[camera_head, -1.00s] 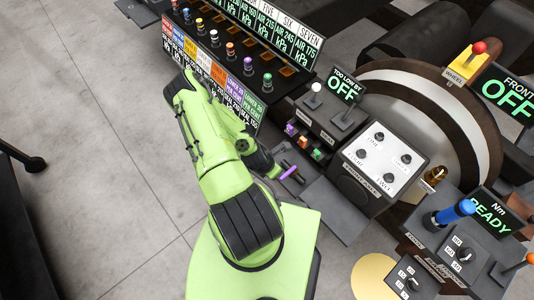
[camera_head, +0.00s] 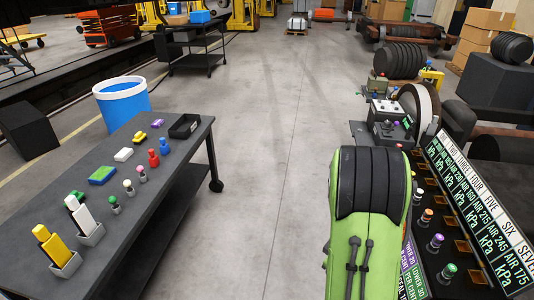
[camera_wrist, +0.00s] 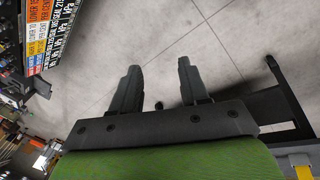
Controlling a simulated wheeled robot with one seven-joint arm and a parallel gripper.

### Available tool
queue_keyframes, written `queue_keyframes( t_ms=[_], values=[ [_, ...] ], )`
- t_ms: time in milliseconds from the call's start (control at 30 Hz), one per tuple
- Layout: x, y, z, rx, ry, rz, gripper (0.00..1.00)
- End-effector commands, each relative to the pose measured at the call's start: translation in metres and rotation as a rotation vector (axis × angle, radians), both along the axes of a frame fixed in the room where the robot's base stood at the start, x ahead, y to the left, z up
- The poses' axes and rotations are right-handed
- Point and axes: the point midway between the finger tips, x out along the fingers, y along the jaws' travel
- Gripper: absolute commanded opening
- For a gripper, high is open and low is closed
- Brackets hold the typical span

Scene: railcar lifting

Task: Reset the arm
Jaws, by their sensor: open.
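My gripper (camera_wrist: 156,92) shows in the wrist view with its two dark fingers apart and nothing between them. Beyond the fingers is bare concrete floor. In the head view my green and black arm rises at the lower right, beside the control panel (camera_head: 470,215); the gripper itself is hidden there.
A dark table (camera_head: 135,235) with several small coloured items stands at left, a blue bucket (camera_head: 122,100) behind it. A black cart (camera_head: 196,50) stands farther back. Wheels (camera_head: 418,105) and boxes (camera_head: 487,25) are at right. The floor (camera_head: 270,130) between table and panel is clear.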

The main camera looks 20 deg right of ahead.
Motion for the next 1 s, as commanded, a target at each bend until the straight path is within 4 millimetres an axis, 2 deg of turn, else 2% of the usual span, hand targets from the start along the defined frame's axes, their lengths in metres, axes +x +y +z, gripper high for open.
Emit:
queue_keyframes(
  t_ms=[33, 167, 200, 267, 400, 500, 633, 733, 1000],
  values=[
    [0.012, 0.022, 0.033, 0.025, -0.057, -0.020, 0.45],
    [0.015, 0.079, 0.102, 0.110, -0.150, -0.095, 0.45],
    [0.011, 0.097, 0.121, 0.136, -0.175, -0.117, 0.45],
    [0.000, 0.122, 0.148, 0.172, -0.206, -0.146, 0.45],
    [-0.043, 0.172, 0.197, 0.248, -0.268, -0.223, 0.45],
    [-0.076, 0.193, 0.216, 0.287, -0.299, -0.275, 0.45],
    [-0.103, 0.205, 0.225, 0.315, -0.318, -0.322, 0.45],
    [-0.108, 0.207, 0.226, 0.321, -0.319, -0.338, 0.45],
    [-0.108, 0.207, 0.226, 0.321, -0.319, -0.338, 0.45]
  ],
)
